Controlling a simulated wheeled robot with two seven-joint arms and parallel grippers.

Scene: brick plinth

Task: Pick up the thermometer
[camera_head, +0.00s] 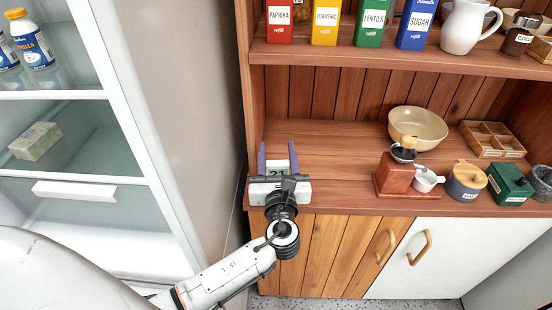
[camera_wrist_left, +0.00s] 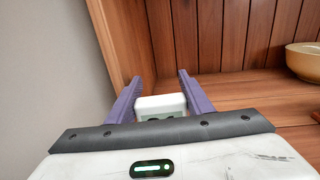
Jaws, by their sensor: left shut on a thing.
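The thermometer (camera_head: 277,167) is a small white block with a greenish display, at the left end of the wooden counter in the head view. It also shows in the left wrist view (camera_wrist_left: 160,103), between the purple fingers. My left gripper (camera_head: 278,152) is shut on the thermometer, one finger on each side of it; it also shows in the left wrist view (camera_wrist_left: 157,88). The gripper body hides the thermometer's lower part, and I cannot tell whether it touches the counter. My right gripper is not in view.
A red-brown grinder (camera_head: 393,177), a white cup (camera_head: 427,180), a beige bowl (camera_head: 418,127) and a divided wooden tray (camera_head: 491,139) stand on the counter to the right. A shelf (camera_head: 340,56) with tins hangs above. An open fridge (camera_head: 110,75) is at left.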

